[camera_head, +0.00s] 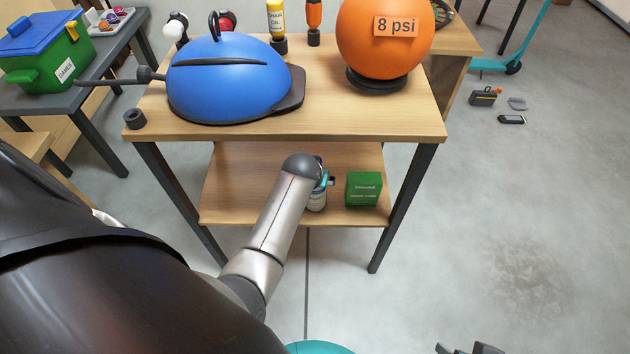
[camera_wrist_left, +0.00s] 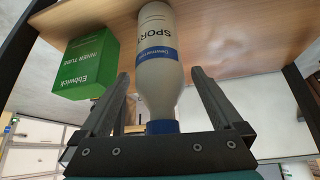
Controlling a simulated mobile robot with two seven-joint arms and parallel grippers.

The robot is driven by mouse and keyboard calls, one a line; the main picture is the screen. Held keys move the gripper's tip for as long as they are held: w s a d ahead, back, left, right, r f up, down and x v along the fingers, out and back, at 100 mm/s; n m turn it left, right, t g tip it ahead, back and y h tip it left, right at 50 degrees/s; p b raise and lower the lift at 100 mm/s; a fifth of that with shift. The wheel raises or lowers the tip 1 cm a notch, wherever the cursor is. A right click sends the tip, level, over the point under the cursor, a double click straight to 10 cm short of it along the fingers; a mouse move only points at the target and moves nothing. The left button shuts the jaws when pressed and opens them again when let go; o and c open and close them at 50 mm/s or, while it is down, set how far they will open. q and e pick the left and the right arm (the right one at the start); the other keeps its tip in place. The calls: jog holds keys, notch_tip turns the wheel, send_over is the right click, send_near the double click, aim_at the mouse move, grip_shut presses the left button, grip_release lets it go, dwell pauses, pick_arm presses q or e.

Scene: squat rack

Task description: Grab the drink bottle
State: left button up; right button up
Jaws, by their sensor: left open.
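The drink bottle is white with a blue band, SPORT lettering and a blue cap; it stands on the lower shelf. In the head view, the bottle (camera_head: 318,201) is mostly hidden behind my left arm. In the left wrist view, which appears upside down, the bottle (camera_wrist_left: 160,75) lies between the open fingers of my left gripper (camera_wrist_left: 161,78), cap end toward the palm. Gaps show between the bottle and both fingers. Only the tip of my right gripper (camera_head: 470,349) shows at the bottom edge, away from the bottle.
A green inner tube box (camera_head: 363,189) stands right of the bottle on the lower shelf (camera_head: 240,190). The tabletop (camera_head: 330,123) above holds a blue helmet-like object (camera_head: 225,85) and an orange ball (camera_head: 385,45). The floor at right is mostly clear.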

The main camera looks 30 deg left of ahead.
pick_arm(q)
jog(key=shift+c, duration=0.2)
jog(key=shift+f, duration=0.1)
jog(key=c, duration=1.5)
jog(key=shift+w, duration=0.1)
grip_shut()
jog(key=shift+r, duration=0.2)
